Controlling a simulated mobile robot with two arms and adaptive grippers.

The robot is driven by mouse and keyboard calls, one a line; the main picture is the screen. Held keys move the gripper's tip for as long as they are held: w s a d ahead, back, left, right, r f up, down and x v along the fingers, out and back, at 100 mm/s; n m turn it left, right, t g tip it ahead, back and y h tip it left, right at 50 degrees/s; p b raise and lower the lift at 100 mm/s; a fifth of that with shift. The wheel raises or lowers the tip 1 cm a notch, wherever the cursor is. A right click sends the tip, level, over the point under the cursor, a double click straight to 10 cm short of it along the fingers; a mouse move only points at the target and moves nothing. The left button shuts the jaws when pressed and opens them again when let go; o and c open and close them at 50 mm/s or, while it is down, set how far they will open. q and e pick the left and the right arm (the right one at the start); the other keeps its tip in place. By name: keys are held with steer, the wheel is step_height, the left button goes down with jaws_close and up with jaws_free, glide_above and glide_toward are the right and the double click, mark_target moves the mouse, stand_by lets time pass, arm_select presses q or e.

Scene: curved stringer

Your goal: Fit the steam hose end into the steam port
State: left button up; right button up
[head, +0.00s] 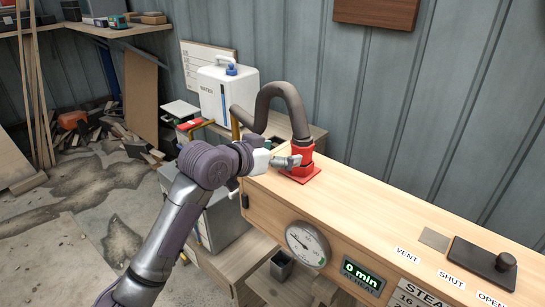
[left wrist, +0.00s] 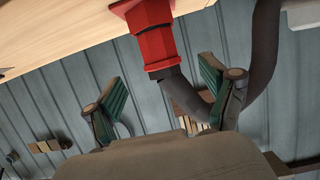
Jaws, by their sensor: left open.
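The steam port is a red fitting (head: 300,174) with a square base on top of the wooden steam box. The dark grey steam hose (head: 291,92) arches up and comes down onto it, its end at the red fitting's mouth. How deep the end sits is unclear. In the left wrist view the red fitting (left wrist: 156,44) meets the hose (left wrist: 184,95) at a dark ring. My left gripper (head: 287,161) is beside the red fitting, in front of it in the head view. In the wrist view its green-padded fingers (left wrist: 161,78) are apart, with the hose showing between and beyond them.
The wooden steam box (head: 390,215) carries a gauge (head: 307,243), a timer display (head: 363,274) and a black lever plate (head: 482,262). A white water container (head: 222,94) stands behind my left arm. The box top between fitting and lever is clear. A corrugated wall rises behind.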

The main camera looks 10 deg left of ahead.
arm_select(q)
steer(key=shift+v, duration=1.4)
